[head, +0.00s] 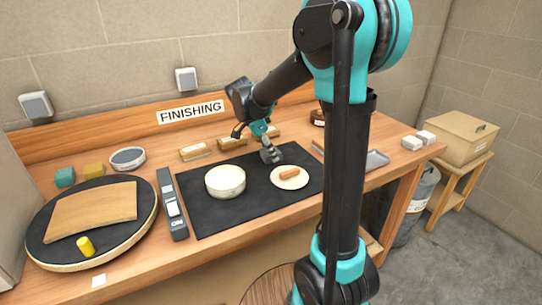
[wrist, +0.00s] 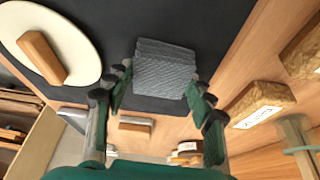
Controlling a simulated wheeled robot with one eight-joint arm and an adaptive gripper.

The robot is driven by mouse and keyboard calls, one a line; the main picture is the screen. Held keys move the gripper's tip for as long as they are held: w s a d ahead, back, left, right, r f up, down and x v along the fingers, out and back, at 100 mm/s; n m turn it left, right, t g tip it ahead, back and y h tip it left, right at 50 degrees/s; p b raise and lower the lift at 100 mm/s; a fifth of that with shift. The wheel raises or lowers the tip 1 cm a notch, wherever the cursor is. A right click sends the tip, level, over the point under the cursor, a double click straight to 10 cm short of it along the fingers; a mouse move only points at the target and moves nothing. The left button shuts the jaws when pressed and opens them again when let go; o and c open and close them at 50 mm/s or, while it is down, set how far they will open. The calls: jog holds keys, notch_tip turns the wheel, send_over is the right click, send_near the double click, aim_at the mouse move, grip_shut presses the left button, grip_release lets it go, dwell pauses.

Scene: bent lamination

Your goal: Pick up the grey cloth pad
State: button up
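The grey cloth pad (wrist: 165,72) lies on the black mat as a small, textured, layered block in the wrist view. It also shows below my gripper in the head view (head: 271,156). My gripper (wrist: 160,88) is open, pointing down at the pad. One finger is near the pad's left side and the other near its right side. Whether the fingertips touch it cannot be told. In the head view my gripper (head: 263,137) is just above the pad and partly hides it.
A white bowl (head: 225,182) stands left of the pad, and a cream plate (head: 277,183) with a brown block (head: 289,174) lies to the right on the black mat (head: 205,218). A long grey tool (head: 172,205) lies left.

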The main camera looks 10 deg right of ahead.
jog(key=c, duration=0.4)
notch_tip(320, 180, up, 20)
dwell(0.5)
